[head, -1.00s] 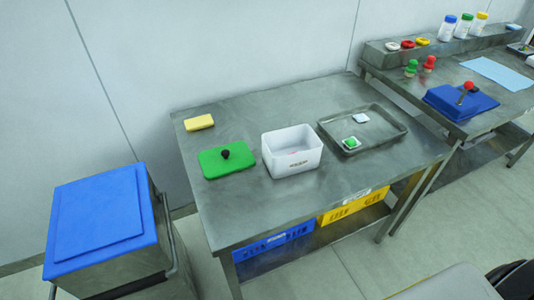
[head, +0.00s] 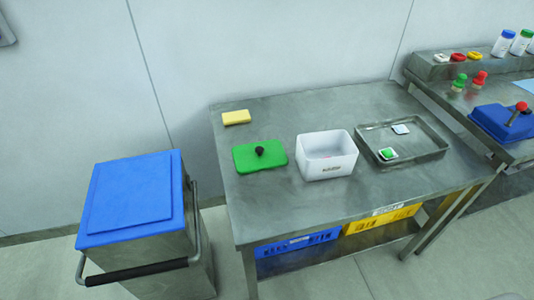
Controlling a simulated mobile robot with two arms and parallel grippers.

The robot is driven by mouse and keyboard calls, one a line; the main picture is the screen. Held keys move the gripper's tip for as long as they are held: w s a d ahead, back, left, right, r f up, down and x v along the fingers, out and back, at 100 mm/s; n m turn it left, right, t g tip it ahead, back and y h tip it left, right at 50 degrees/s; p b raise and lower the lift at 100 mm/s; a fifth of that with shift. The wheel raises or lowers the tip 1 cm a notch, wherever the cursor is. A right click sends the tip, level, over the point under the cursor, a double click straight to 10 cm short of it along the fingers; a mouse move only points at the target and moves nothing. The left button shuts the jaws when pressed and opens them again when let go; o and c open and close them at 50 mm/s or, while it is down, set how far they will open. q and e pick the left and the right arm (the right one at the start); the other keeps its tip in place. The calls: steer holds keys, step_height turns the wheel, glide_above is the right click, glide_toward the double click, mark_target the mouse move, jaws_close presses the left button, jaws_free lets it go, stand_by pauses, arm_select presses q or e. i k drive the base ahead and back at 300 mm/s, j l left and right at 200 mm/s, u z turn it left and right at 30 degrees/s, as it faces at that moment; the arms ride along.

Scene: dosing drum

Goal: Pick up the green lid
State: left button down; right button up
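The green lid (head: 245,161) lies flat on the left part of the steel table. It is a green rectangle with a round black knob (head: 260,151) on top. It is just left of an open white box (head: 327,169) and does not touch it. Neither of my grippers shows in the head view.
The steel table (head: 300,208) also bears a yellow sponge-like block (head: 236,117) behind the lid and a grey tray (head: 437,152) on the right. A blue-topped steel bin (head: 130,205) stands left of the table. A second table with a blue lid (head: 497,124) is at far right.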

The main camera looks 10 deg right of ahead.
mark_target(267, 155)
steer(key=l+u, duration=0.35)
steer(key=i+l+u, duration=0.1)
steer(key=u, duration=0.2)
steer(key=l+u, duration=0.35)
